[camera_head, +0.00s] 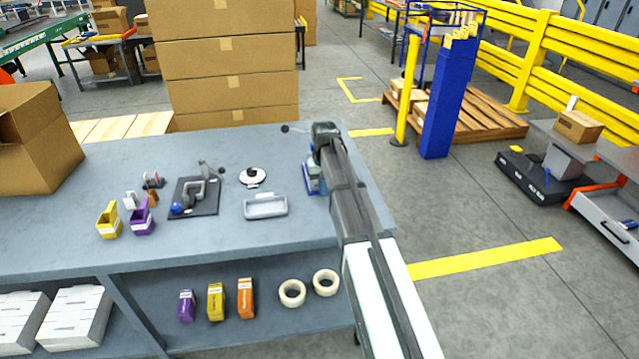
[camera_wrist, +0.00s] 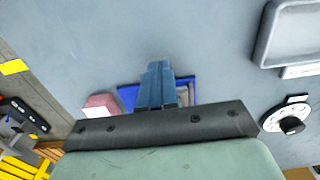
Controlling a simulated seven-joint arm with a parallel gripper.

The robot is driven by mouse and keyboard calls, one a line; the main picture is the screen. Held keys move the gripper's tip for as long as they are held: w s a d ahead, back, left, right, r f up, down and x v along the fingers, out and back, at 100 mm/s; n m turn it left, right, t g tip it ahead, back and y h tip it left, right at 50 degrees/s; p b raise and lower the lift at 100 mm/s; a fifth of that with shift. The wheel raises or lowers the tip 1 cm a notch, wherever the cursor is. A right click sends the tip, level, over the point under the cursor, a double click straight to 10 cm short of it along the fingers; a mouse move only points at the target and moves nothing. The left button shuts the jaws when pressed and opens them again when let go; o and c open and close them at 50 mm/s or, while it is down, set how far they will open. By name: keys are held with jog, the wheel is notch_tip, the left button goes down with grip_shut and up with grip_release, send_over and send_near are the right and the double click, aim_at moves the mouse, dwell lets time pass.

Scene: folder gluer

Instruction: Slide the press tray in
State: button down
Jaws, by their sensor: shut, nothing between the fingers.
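My gripper (camera_wrist: 157,66) shows in the wrist view with its blue fingers together and nothing between them. It points down at a blue-edged item (camera_wrist: 186,83) on the table, and the fingers hide its middle. I cannot tell whether they touch it. In the head view this blue item (camera_head: 312,182) is partly hidden by my arm near the table's right end. A shallow grey tray (camera_head: 265,208) lies left of it, empty. A small press-like device with a dark base (camera_head: 204,203), a lever and a blue knob stands further left. I cannot tell which part is the press tray.
A round white dial with a black knob (camera_head: 252,176) sits behind the grey tray. Yellow (camera_head: 109,221) and purple (camera_head: 142,218) bins stand at left. A pinkish block (camera_wrist: 101,105) lies beside the blue item. The table front (camera_head: 200,248) is clear.

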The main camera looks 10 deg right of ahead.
jog(key=shift+w, duration=0.2)
jog(key=shift+w, duration=4.35)
jog(key=shift+s, duration=0.4)
jog(key=shift+r, duration=0.15)
jog(key=shift+r, duration=3.35)
